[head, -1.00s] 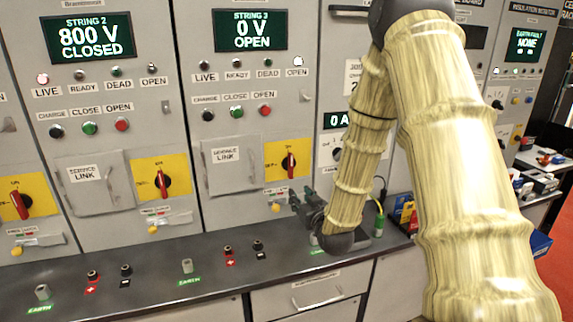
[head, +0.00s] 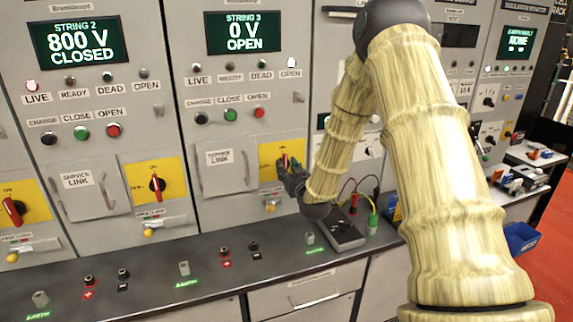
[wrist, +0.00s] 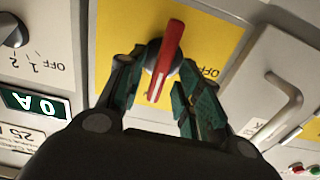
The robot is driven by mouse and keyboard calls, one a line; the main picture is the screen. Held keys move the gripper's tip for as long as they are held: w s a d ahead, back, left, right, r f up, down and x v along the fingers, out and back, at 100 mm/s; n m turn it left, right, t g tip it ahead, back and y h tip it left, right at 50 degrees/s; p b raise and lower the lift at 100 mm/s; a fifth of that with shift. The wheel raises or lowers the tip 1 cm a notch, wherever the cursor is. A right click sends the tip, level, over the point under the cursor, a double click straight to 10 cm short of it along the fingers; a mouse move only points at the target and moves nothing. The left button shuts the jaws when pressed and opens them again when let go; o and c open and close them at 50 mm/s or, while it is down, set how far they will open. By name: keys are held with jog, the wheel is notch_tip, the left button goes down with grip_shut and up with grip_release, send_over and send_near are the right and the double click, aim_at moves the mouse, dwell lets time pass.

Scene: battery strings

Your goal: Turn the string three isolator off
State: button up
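The string three isolator is a red handle (head: 284,160) on a yellow plate (head: 266,158) under the STRING 3 display (head: 243,32), which reads 0 V OPEN. The handle looks about upright, though my gripper (head: 291,178) hides part of it. In the wrist view, the red handle (wrist: 167,58) stands between the two fingers of my gripper (wrist: 162,72). The fingers are open, one on each side of the handle's dark hub. I cannot tell whether either touches it. The OFF label (wrist: 210,72) shows beside the right finger.
The string three service link door (head: 224,165) with its handle is left of the isolator. The string two isolator (head: 157,185) is further left. A bench (head: 215,285) with terminals runs below, with a grey meter (head: 345,236) and leads near my arm.

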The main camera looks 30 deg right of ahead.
jog(key=shift+w+d, duration=0.1)
jog(key=shift+w, duration=0.45)
grip_shut()
